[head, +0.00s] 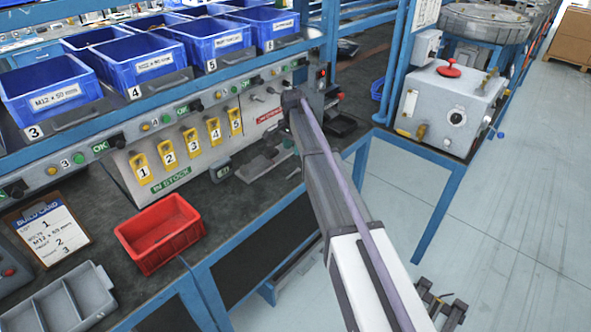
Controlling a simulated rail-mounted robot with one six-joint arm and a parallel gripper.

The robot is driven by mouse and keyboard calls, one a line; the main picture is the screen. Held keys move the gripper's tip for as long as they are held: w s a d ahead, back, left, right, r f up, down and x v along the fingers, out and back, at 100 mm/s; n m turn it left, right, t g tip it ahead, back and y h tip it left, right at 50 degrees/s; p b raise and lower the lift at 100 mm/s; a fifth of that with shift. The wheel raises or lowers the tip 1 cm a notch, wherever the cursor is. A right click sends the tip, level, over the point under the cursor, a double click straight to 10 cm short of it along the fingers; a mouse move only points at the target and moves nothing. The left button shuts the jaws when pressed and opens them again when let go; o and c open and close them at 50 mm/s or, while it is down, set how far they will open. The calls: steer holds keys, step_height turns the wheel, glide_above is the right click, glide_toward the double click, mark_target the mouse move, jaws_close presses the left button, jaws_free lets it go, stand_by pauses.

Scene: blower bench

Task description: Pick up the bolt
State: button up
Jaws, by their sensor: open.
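I cannot make out a bolt anywhere in the head view. Blue bins stand on the rack at the upper left, and the front one, numbered 3 (42,103), has a label that seems to read M12 x 50 mm. The bin numbered 4 (155,70) beside it has a similar label. I cannot tell what lies inside them. My arm reaches up from the bottom over the bench's right end. My gripper (440,302) shows small at the lower right, beside my arm and over the floor, with its dark jaws apart. I see nothing held between them.
A red tray (160,236) stands empty near the bench's front edge. A grey divided tray (62,303) and a build card (46,232) lie to its left. A panel with yellow numbered tags (190,143) stands behind. A grey box with a red button (452,100) is at right. Open floor lies at right.

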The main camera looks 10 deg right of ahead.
mark_target(294, 172)
step_height(294, 172, down, 12)
steer(key=b, duration=1.1)
steer(key=shift+d+r, duration=0.1)
steer(key=shift+r, duration=0.4)
jaws_close()
